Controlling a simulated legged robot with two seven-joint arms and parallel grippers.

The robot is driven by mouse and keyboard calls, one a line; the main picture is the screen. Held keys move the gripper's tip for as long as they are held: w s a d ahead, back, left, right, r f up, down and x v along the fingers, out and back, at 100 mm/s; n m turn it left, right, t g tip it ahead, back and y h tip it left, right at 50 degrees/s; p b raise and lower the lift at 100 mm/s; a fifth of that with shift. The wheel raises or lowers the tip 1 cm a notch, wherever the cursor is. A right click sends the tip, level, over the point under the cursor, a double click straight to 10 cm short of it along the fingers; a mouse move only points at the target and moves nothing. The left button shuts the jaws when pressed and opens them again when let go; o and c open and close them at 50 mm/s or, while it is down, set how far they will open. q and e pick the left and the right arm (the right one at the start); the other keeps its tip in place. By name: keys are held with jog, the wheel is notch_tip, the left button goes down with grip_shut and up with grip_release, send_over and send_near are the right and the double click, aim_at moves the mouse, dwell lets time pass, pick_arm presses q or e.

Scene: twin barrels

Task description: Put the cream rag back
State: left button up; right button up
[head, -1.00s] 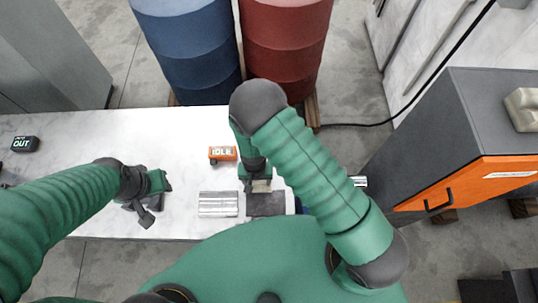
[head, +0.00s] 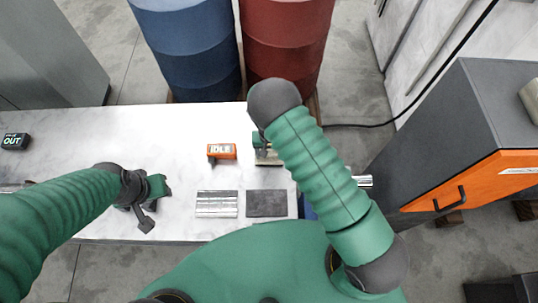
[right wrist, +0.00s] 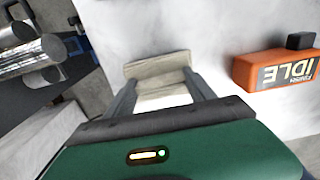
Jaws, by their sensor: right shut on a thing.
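The cream rag (right wrist: 158,68) is a flat folded pad between the fingertips of my right gripper (right wrist: 160,84) in the right wrist view. In the head view, the rag (head: 268,160) shows just below my right gripper (head: 266,151), partly hidden by the arm. The gripper is shut on it, over the white table beyond the dark grey pad (head: 266,204). I cannot tell if the rag touches the table. My left gripper (head: 150,200) is over the left part of the table; its jaws are not clear.
An orange IDLE box (head: 221,152) stands left of the right gripper. A ribbed silver plate (head: 217,204) lies beside the dark pad. Blue (head: 190,50) and red (head: 285,40) barrels stand behind the table. A grey-orange cabinet (head: 470,140) with a cream object (head: 531,100) on top is at right.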

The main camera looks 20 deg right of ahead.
jog(key=shift+a+f, duration=0.25)
jog(key=shift+f, duration=0.3)
jog(key=o, duration=1.1)
jog(key=shift+d, duration=0.15)
pick_arm(q)
jog(key=shift+f, duration=0.4)
pick_arm(e)
jog(key=o, duration=0.4)
jog(key=shift+d, duration=0.1)
jog(key=shift+c, duration=0.2)
jog(key=shift+r, duration=0.25)
pick_arm(q)
jog(key=b+x, duration=0.2)
jog(key=shift+s+a+f, duration=0.1)
jog(key=shift+s+f, duration=0.05)
jog(key=shift+f, duration=0.25)
pick_arm(e)
notch_tip(320, 180, up, 12)
